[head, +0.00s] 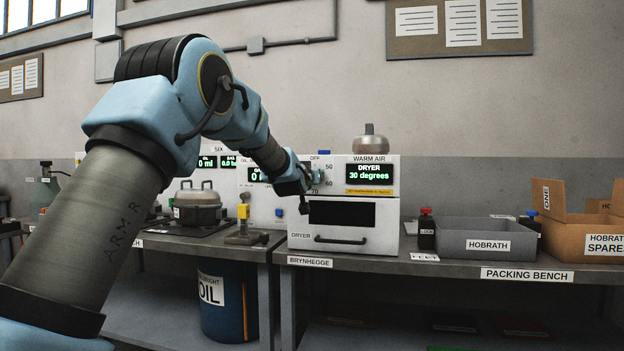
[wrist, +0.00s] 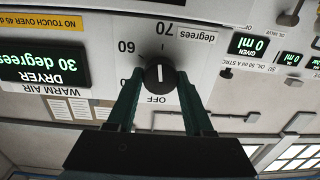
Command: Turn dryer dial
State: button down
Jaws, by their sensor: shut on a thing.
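The dryer (head: 383,236) is a white box on the bench in the head view, with a dark window and a handle on its front. Its green display (head: 369,173) reads 30 degrees. The black dial (wrist: 160,76) with a white line shows in the wrist view, which is upside down. The line lies along the picture's vertical, between the OFF mark and 70; I cannot tell which end points. My gripper (wrist: 160,80) is shut on the dial, one green finger on each side. In the head view my gripper (head: 307,181) hides most of the dial.
A yellow warning strip (head: 369,191) is below the display. A metal pot (head: 198,205) and a yellow-handled valve (head: 243,212) stand to the left. A black-and-red lock item (head: 426,230), a grey HOBRATH tray (head: 464,241) and a cardboard box (head: 572,236) stand to the right.

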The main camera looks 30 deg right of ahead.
jog(key=shift+f+m, duration=0.15)
jog(key=shift+m, duration=0.75)
jog(key=shift+c, duration=1.4)
grip_release()
jog(key=shift+s+b, duration=0.1)
jog(key=shift+b, duration=0.2)
jog(key=b+v, duration=0.1)
jog(key=v, duration=0.9)
jog(key=shift+s+a+b, duration=0.25)
jog(key=shift+s+b, duration=0.05)
jog(key=shift+b, duration=0.1)
